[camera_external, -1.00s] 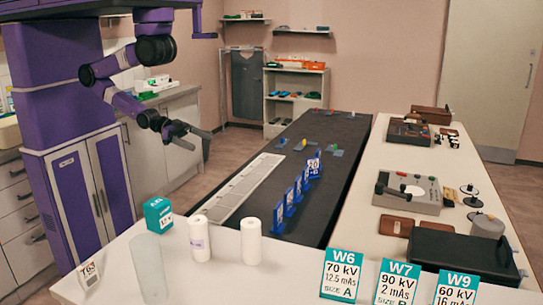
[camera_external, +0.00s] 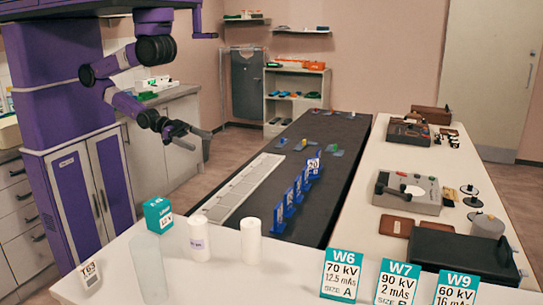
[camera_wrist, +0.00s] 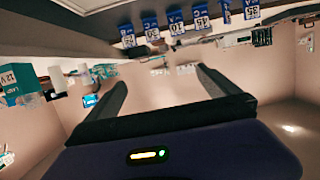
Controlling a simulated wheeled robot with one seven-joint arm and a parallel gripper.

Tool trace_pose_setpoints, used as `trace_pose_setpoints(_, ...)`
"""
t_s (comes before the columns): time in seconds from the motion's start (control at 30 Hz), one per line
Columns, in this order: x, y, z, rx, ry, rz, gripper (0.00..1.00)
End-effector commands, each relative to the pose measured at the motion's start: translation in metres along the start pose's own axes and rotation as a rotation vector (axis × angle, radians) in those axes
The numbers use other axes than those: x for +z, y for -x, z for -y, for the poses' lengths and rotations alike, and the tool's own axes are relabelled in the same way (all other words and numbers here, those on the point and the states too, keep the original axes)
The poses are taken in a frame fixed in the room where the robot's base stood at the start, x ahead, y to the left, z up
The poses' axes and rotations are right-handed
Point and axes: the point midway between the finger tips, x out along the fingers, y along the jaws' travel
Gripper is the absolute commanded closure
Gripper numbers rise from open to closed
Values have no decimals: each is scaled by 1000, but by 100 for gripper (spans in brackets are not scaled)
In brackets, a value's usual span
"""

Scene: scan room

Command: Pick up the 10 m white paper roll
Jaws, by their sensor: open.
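Two upright white paper rolls stand side by side on the near white counter in the external view. The left roll (camera_external: 199,238) carries a small printed label; the right roll (camera_external: 251,241) shows no readable label. I cannot read which one is 10 m. My gripper (camera_external: 203,140) is open and empty, in the air well behind and above the rolls, near the purple column. In the tilted wrist view, my gripper's fingers (camera_wrist: 160,84) are spread with nothing between them. Small white cylinders, possibly the rolls (camera_wrist: 57,80), show at the left there.
A clear cylinder (camera_external: 150,269) stands left of the rolls, with a teal box (camera_external: 158,214) behind it and a T63 block (camera_external: 90,275) further left. Teal-and-white cards (camera_external: 341,275) stand at right. Blue number stands (camera_external: 289,203) line the dark table (camera_external: 330,165) behind.

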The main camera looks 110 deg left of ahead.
Motion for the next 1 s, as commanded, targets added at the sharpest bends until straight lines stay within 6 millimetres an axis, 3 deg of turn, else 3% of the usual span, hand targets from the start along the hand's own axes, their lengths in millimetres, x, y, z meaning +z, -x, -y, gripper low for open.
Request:
trace_pose_setpoints(0.3, 0, 0, 0, 0, 0, 0, 0)
trace_pose_setpoints(0.5, 0, 0, 0, 0, 0, 0, 32)
trace_pose_setpoints(0.83, 2, -4, -1, 3, 1, -4, 32)
trace_pose_setpoints(1.0, 22, -36, -10, 28, 11, -23, 32)
